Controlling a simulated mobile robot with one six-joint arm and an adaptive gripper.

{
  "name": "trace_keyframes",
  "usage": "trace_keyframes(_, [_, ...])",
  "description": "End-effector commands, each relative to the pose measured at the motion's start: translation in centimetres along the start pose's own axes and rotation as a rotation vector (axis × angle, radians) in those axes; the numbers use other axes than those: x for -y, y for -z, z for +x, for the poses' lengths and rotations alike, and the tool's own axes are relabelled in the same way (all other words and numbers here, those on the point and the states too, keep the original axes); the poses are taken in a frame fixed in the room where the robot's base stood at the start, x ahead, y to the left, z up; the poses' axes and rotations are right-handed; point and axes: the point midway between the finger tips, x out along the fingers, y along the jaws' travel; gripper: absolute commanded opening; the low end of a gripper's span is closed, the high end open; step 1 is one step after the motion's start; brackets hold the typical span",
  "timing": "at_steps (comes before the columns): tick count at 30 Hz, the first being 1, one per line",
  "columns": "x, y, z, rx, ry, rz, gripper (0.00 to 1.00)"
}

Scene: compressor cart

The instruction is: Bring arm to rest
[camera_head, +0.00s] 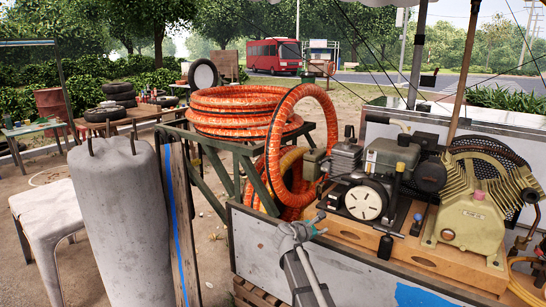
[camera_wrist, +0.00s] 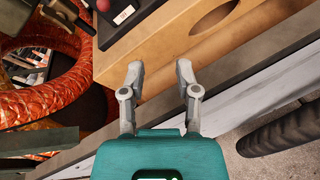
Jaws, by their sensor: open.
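My gripper (camera_head: 316,225) is at the front edge of the compressor cart (camera_head: 262,243), in front of the wooden base (camera_head: 345,232) under the compressor. In the wrist view my gripper (camera_wrist: 160,72) is open, with its two grey fingers apart and nothing between them. The wooden base (camera_wrist: 150,45) lies beyond the fingertips there. I cannot tell whether the fingers touch it. My arm reaches in from the bottom of the head view.
A black compressor (camera_head: 365,198) and a yellowish pump (camera_head: 470,215) stand on the cart. Coiled orange hose (camera_head: 240,100) rests on a green stand to the left. A grey cylinder (camera_head: 120,220) and a white stool (camera_head: 45,212) stand at left.

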Motion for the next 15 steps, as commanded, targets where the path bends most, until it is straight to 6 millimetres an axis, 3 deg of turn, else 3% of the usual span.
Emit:
trace_keyframes(1, [2.5, -0.1, -0.2, -0.034, 0.053, 0.095, 0.41])
trace_keyframes(3, [5.1, 0.3, -0.5, -0.08, 0.13, 0.229, 0.41])
trace_keyframes(11, [13.8, 2.0, -2.5, -0.204, 0.437, 0.684, 0.41])
trace_keyframes(15, [18.0, 3.2, -4.8, -0.247, 0.634, 0.92, 0.41])
